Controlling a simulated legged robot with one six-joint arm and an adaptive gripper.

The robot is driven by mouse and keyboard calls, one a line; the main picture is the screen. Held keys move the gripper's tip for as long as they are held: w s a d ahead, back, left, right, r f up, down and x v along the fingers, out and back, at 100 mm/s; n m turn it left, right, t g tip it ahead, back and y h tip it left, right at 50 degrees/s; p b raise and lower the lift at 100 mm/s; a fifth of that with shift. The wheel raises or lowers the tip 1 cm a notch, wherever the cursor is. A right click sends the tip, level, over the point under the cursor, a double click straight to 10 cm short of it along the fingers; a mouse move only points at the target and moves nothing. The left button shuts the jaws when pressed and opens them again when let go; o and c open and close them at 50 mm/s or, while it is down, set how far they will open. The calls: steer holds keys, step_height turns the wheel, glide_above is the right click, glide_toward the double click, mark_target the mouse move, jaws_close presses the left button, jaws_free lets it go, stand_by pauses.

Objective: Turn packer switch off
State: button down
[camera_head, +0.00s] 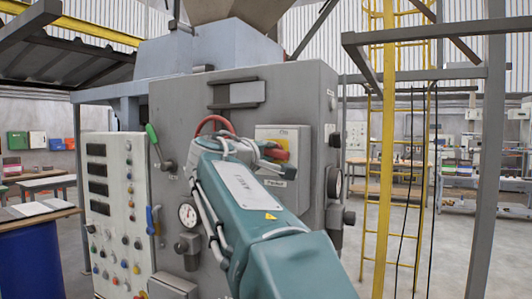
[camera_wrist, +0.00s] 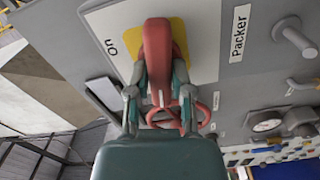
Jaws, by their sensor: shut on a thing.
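The packer switch is a red handle (camera_wrist: 158,50) on a yellow plate (camera_wrist: 195,48), fixed to a pale box marked "Packer" and "On". In the wrist view, the handle points toward the top of the picture, with the "On" mark to its left. My gripper (camera_wrist: 159,82) is shut on the handle, one finger on each side. In the head view, the red handle (camera_head: 279,154) shows partly beside my gripper (camera_head: 266,156), on the box (camera_head: 285,186) on the machine's grey front. My arm hides part of the box.
A red ring-shaped handle (camera_head: 212,121) is close behind my wrist. A panel with buttons and a green lever (camera_head: 152,133) stands left, near a gauge (camera_head: 188,214). A yellow post (camera_head: 386,150) and ladder stand right. Open floor shows at right.

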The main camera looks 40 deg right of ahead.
steer(key=shift+w+f+n, duration=0.1)
steer(key=shift+f+n, duration=0.05)
steer(key=shift+n, duration=1.05)
steer(key=c, duration=0.5)
jaws_free()
steer(key=shift+d, duration=0.25)
steer(key=v, duration=1.2)
steer(key=shift+w, duration=0.15)
